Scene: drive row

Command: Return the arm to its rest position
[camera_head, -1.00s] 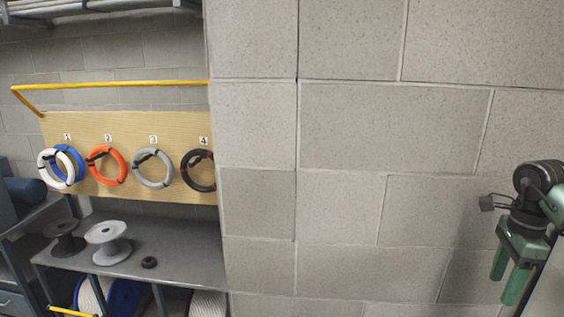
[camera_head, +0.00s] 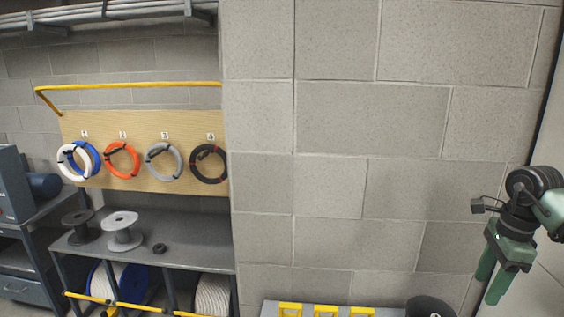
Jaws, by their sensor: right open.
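My right gripper (camera_head: 489,275) shows at the right side of the head view, on an arm that comes in from the right edge. Its two green fingers point down and stand apart, with nothing between them. It hangs in front of the grey block wall (camera_head: 370,130). My left gripper is not in view.
At left, a wooden board (camera_head: 143,125) holds coiled cables: white (camera_head: 64,165), orange (camera_head: 135,160), grey (camera_head: 178,160) and black (camera_head: 224,165). Below, a grey shelf (camera_head: 190,235) bears spools. A grey surface (camera_head: 385,311) with yellow frames (camera_head: 290,309) and a dark round object (camera_head: 430,304) shows at the bottom.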

